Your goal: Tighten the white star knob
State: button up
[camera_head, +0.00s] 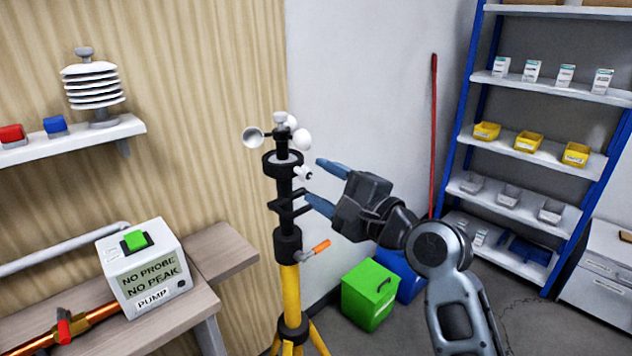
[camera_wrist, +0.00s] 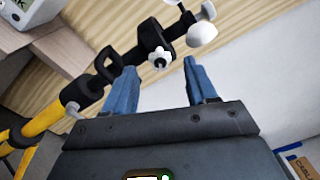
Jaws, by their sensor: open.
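The white star knob (camera_head: 303,174) sticks out from the right side of the black collar near the top of the tripod mast. In the wrist view the knob (camera_wrist: 160,57) shows between and beyond my two blue fingertips. My gripper (camera_head: 314,181) is open, its fingers pointing left, with one finger above the knob's height and one below. Nothing is between the fingers in their grip. I cannot tell the exact gap, but the knob appears just ahead of the fingertips. The tripod mast (camera_head: 290,285) is black above and yellow below.
An anemometer with white cups (camera_head: 301,139) tops the mast close above my gripper. An orange-handled lever (camera_head: 320,247) juts out below. A white pump box (camera_head: 143,264) stands on the bench at left. A green bin (camera_head: 369,294) and blue-framed shelves (camera_head: 540,150) are at right.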

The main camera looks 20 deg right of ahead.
jog(key=shift+b+v, duration=0.45)
jog(key=shift+v, duration=2.2)
jog(key=s+f+n+g+h, duration=0.2)
jog(key=s+f+n+h, duration=0.4)
jog(key=s+f, duration=1.15)
jog(key=s+a+r+n, duration=0.1)
jog(key=s+n, duration=0.5)
jog(key=s, duration=0.5)
jog(key=s+a+r+n, duration=0.1)
jog(key=s+a+n, duration=0.1)
jog(key=s+n, duration=0.5)
jog(key=s, duration=0.5)
jog(key=shift+r+g+y, duration=0.3)
jog(key=shift+r+g, duration=0.1)
jog(key=shift+c, duration=0.4)
